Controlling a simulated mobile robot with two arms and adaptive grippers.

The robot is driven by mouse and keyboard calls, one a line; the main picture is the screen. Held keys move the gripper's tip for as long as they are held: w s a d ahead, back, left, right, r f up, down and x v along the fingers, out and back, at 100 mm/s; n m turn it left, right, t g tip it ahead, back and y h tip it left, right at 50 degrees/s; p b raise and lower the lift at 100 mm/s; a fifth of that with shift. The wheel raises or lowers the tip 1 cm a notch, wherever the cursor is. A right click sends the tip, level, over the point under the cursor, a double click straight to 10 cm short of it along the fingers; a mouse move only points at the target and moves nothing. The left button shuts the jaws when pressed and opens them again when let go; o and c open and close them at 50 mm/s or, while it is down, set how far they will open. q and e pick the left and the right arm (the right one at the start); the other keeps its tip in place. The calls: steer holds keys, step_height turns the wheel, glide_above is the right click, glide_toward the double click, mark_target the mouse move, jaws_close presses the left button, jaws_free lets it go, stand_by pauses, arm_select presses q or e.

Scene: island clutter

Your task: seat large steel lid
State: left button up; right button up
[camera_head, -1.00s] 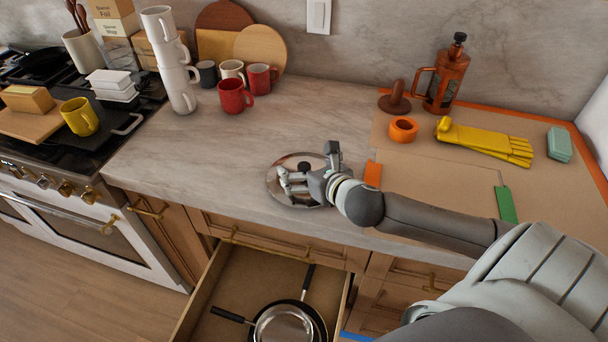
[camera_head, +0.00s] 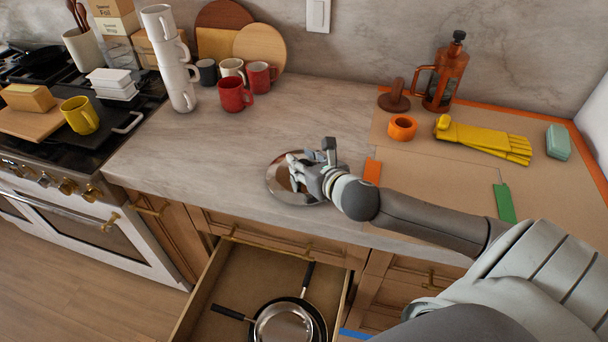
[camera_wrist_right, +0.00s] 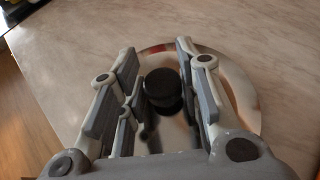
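The large steel lid (camera_head: 283,187) lies flat on the counter near its front edge, left of the brown board. My right gripper (camera_head: 296,178) is low over the lid. In the right wrist view the lid (camera_wrist_right: 243,95) shows as a shiny disc with a black knob (camera_wrist_right: 163,88). The fingers of my right gripper (camera_wrist_right: 158,85) stand apart on either side of the knob, with gaps visible, so it is open. In the open drawer (camera_head: 262,258) below, pans with black handles lie, with a steel round piece (camera_head: 284,326) on top. My left gripper is not in view.
A stack of white mugs (camera_head: 170,60), red mugs (camera_head: 235,95) and round boards stand at the back left. Yellow gloves (camera_head: 485,140), an orange ring (camera_head: 402,128) and a French press (camera_head: 446,75) are at right. The counter left of the lid is clear.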

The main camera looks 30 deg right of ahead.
steer(key=shift+s+f, duration=0.1)
steer(key=shift+f, duration=0.3)
jaws_close()
